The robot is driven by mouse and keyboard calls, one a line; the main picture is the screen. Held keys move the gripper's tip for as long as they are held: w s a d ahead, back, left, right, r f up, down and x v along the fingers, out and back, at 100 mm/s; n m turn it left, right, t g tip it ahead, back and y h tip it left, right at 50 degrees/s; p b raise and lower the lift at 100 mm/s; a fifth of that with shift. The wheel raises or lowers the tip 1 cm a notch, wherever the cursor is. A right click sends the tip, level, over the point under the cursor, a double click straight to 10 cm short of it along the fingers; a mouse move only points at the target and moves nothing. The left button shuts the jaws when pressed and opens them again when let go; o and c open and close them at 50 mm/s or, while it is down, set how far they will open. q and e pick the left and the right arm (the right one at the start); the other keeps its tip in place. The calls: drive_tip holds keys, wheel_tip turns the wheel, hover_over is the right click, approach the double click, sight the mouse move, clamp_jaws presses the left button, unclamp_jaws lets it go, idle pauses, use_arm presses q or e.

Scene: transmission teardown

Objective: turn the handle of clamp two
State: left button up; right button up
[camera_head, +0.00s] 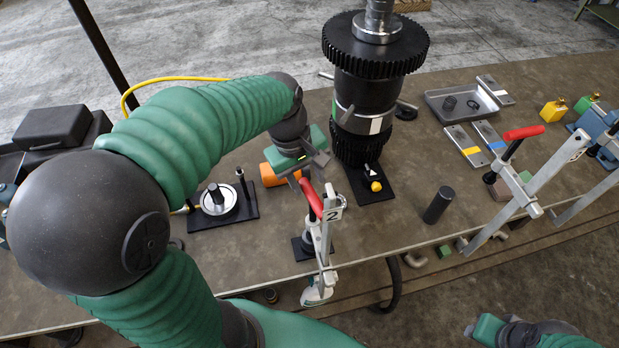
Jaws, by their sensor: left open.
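Clamp two (325,237) stands at the front edge of the workbench, with a white tag marked 2. Its red handle (312,198) points up and slightly left. My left gripper (305,169) is open just above the top end of the red handle. Its grey fingers look close to the handle's tip; I cannot tell whether they touch it. The handle does not look gripped. My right gripper (484,329) is low at the bottom right, away from the bench, and its fingers are not clear.
A tall black gear stack (372,80) stands behind clamp two. A second red-handled clamp (530,185) is to the right. A black cylinder (438,205) stands between the clamps. A round fixture (218,203) and an orange block (270,175) are to the left.

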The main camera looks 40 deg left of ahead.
use_arm(q)
drive_tip(key=shift+s+a+f, duration=0.15)
drive_tip(key=shift+s+a, duration=0.2)
drive_tip(key=shift+s, duration=0.3)
drive_tip(key=shift+s+d, duration=0.1)
drive_tip(key=shift+s, duration=0.1)
drive_tip(key=shift+d, duration=0.25)
drive_tip(key=shift+w+d, duration=0.1)
drive_tip(key=shift+d, duration=0.15)
drive_tip(key=shift+c, duration=1.3)
drive_tip(key=shift+w+d, duration=0.35)
drive_tip(key=c, duration=0.5)
drive_tip(key=shift+s+a, duration=0.1)
clamp_jaws()
drive_tip(key=shift+s+a, duration=0.1)
drive_tip(key=shift+a, duration=0.25)
drive_tip(key=shift+d, duration=0.1)
use_arm(e)
drive_tip(key=shift+s+d+r, duration=0.15)
drive_tip(key=shift+s+r, duration=0.05)
drive_tip(key=shift+s, duration=0.4)
use_arm(q)
drive_tip(key=shift+d+r, duration=0.1)
drive_tip(key=shift+r, duration=0.1)
